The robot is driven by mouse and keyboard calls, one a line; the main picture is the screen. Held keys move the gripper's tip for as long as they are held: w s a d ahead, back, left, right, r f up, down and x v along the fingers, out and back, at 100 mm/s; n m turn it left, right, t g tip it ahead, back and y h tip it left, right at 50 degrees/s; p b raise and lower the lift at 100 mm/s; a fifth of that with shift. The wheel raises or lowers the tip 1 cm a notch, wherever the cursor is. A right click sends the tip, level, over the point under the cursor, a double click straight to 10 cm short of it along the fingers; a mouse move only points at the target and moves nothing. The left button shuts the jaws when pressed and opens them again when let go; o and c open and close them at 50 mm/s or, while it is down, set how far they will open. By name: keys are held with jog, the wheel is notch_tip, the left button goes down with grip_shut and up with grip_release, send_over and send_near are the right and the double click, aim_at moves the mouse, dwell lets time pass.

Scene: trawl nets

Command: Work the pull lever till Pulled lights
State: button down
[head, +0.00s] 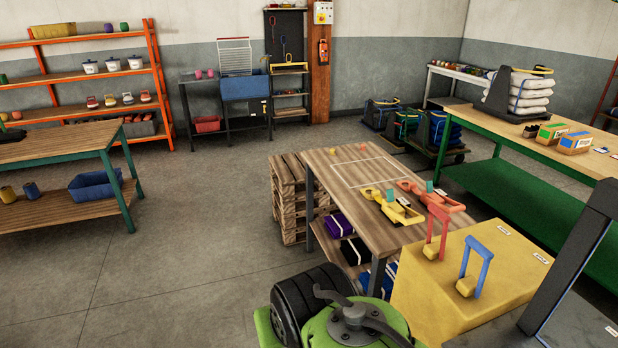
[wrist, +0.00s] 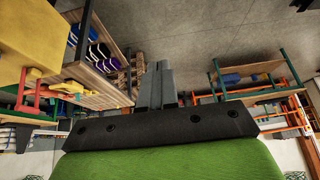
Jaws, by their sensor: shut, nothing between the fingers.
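A yellow box (head: 440,295) stands at the lower right of the head view. A red lever (head: 437,236) and a blue lever (head: 476,268) rise from its top, each with a yellow knob at its foot. Small white labels on the box are too small to read, and I cannot make out a lit lamp. The box shows in the wrist view (wrist: 28,38) at upper left, with the red lever (wrist: 32,90) beside it. My gripper (wrist: 157,70) is shut and empty, apart from the box and levers. Its fingers are not discernible in the head view.
A wooden table (head: 335,190) with yellow and red tools stands behind the box, beside stacked pallets (head: 292,195). A green bench (head: 530,190) is at right. A dark slanted post (head: 580,265) rises right of the box. Open floor (head: 190,250) lies at left.

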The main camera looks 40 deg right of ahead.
jog(key=w+d+f+m+g+h+b, duration=0.1)
jog(key=w+d+f+m+h+b, duration=0.25)
jog(key=d, duration=0.55)
jog(key=m+g+h+b, duration=0.4)
jog(key=m+g+h, duration=0.6)
jog(key=m, duration=0.5)
send_near(477, 247)
jog(key=shift+g+y, duration=0.4)
jog(key=shift+y, duration=0.05)
jog(key=x, duration=0.6)
jog(key=shift+w+d, duration=0.2)
jog(key=shift+d, duration=0.35)
jog(key=shift+r, duration=0.15)
